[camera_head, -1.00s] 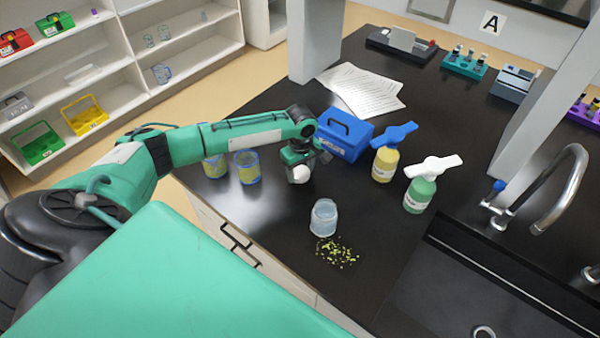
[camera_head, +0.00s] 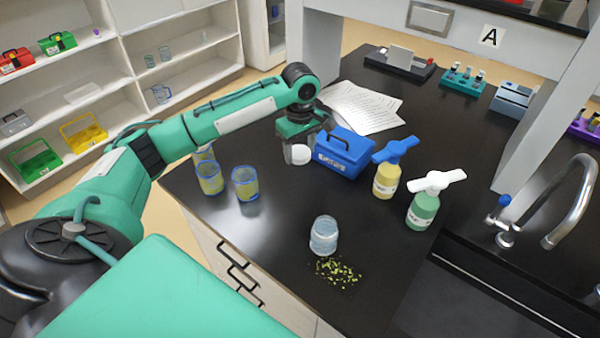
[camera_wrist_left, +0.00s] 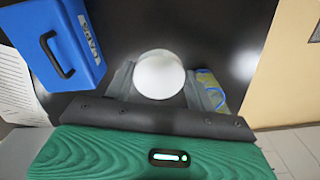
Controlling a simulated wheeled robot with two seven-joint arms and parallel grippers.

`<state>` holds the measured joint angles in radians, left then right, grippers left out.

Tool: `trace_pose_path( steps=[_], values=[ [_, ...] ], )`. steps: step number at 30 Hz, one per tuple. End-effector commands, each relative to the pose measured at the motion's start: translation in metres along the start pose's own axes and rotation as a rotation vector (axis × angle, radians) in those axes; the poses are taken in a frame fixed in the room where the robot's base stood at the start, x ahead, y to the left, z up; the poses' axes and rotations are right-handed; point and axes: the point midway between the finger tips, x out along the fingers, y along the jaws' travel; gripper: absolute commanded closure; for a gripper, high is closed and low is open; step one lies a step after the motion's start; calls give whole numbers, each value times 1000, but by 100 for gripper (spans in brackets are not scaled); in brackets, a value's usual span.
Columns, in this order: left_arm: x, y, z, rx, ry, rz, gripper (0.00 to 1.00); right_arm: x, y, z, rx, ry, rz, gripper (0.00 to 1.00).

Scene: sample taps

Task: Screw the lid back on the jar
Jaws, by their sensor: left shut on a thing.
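A clear, open-topped jar (camera_head: 324,235) stands upright on the black counter, just behind a patch of yellow-green bits. My left gripper (camera_head: 298,150) is shut on a round white lid (camera_head: 301,155) and holds it above the counter, behind and a little left of the jar, apart from it. In the left wrist view the white lid (camera_wrist_left: 159,74) sits between the two fingers of the left gripper (camera_wrist_left: 160,85). The jar is not seen in that view. My right gripper is not in view.
A blue box (camera_head: 343,153) stands close to the right of the left gripper. Blue-rimmed beakers (camera_head: 246,184) stand to its left. Yellow (camera_head: 386,180) and green (camera_head: 423,207) bottles stand right of the jar. A sink (camera_head: 480,290) lies at the right front.

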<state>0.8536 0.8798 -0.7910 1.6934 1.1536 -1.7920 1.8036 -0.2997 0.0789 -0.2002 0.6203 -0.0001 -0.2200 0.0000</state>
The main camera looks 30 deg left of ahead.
Motion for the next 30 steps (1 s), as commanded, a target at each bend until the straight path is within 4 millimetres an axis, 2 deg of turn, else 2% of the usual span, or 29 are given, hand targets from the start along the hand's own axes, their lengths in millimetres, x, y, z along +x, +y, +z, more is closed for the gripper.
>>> trace_pose_path(
  steps=[3, 6, 12, 25, 28, 30],
  values=[
    [-24, 1, 0, 1, 1, 4, 65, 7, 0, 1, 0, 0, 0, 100],
    [-38, 1, 0, 1, 0, 2, 65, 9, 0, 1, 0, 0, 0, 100],
    [-51, 0, 0, 0, 0, 0, 65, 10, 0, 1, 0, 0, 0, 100],
    [-50, 0, 3, 17, 1, -2, 65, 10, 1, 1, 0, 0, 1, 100],
    [-42, -3, 18, 107, 7, -6, 65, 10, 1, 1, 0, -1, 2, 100],
    [-31, -7, 37, 226, 12, -10, 65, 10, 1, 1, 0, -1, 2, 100]
  ],
)
